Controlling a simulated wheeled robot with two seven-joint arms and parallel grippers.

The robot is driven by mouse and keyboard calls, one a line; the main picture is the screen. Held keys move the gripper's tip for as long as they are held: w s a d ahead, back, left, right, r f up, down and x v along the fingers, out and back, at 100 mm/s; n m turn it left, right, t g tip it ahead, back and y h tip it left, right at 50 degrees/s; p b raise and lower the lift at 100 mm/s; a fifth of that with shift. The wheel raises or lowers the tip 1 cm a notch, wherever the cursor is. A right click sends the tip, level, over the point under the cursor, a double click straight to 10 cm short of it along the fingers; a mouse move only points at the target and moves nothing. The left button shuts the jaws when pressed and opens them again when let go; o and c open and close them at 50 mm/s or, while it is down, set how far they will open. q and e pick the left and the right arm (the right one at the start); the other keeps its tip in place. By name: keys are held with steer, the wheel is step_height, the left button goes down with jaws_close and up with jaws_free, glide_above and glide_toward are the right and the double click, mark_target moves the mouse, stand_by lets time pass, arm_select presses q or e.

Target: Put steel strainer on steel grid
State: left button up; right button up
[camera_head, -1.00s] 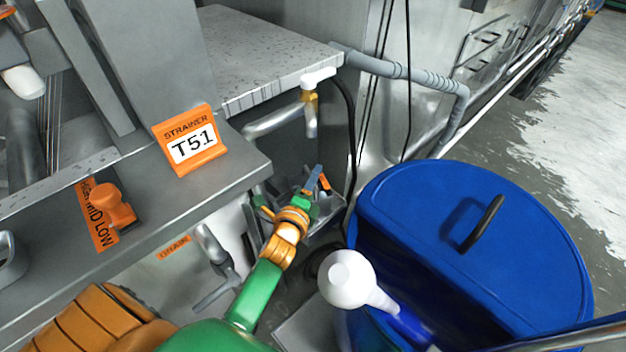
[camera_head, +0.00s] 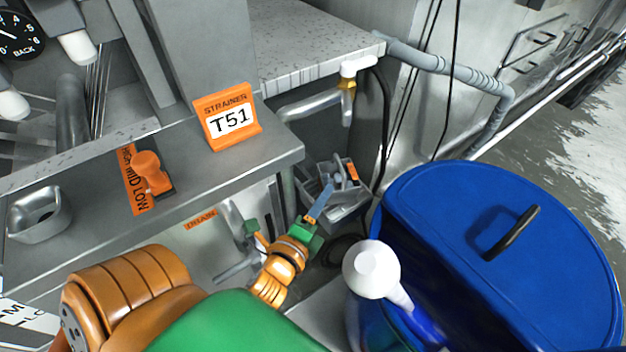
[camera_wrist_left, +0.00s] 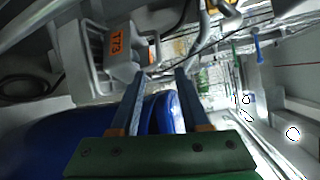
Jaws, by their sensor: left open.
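I cannot pick out the steel strainer or the steel grid for certain. An orange sign reading STRAINER T51 (camera_head: 229,119) stands on the grey metal shelf (camera_head: 215,165), with no strainer visible beside it. My left gripper (camera_head: 322,200) is below the shelf's right end, in front of a grey bin (camera_head: 347,208) with small items in it. In the left wrist view, the left gripper (camera_wrist_left: 158,75) shows its two fingers apart with nothing between them. A grey holder with an orange T73 tag (camera_wrist_left: 117,42) is ahead of the fingers. My right gripper is not in view.
A blue lidded barrel (camera_head: 500,240) fills the right side. A white round-topped object (camera_head: 371,268) stands close to my left forearm. A metal pan (camera_head: 38,213) and an orange knob (camera_head: 150,172) are on the shelf. A pipe with a white fitting (camera_head: 358,68) hangs above the bin.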

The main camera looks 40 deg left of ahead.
arm_select(q)
steer(key=s+d+f+n+g+h, duration=0.1)
steer(key=s+d+f+n+g, duration=0.15)
steer(key=f, duration=0.55)
steer(key=s+d+f+n+g+h, duration=0.1)
steer(key=s+f+n+g, duration=0.2)
steer(key=f, duration=0.6)
steer(key=s+d+f+n+g+h, duration=0.1)
steer(key=s+d+f+n+g, duration=0.15)
steer(key=f, duration=0.55)
steer(key=s+a+f+n+g, duration=0.2)
steer(key=s+f, duration=0.4)
steer(key=s, duration=0.4)
steer(key=s+a+f+n+g, duration=0.2)
steer(key=s+f+n+g, duration=0.3)
steer(key=s, duration=0.5)
steer(key=shift+s+f+n, duration=0.2)
steer(key=shift+f+n, duration=0.5)
steer(key=shift+f, duration=0.05)
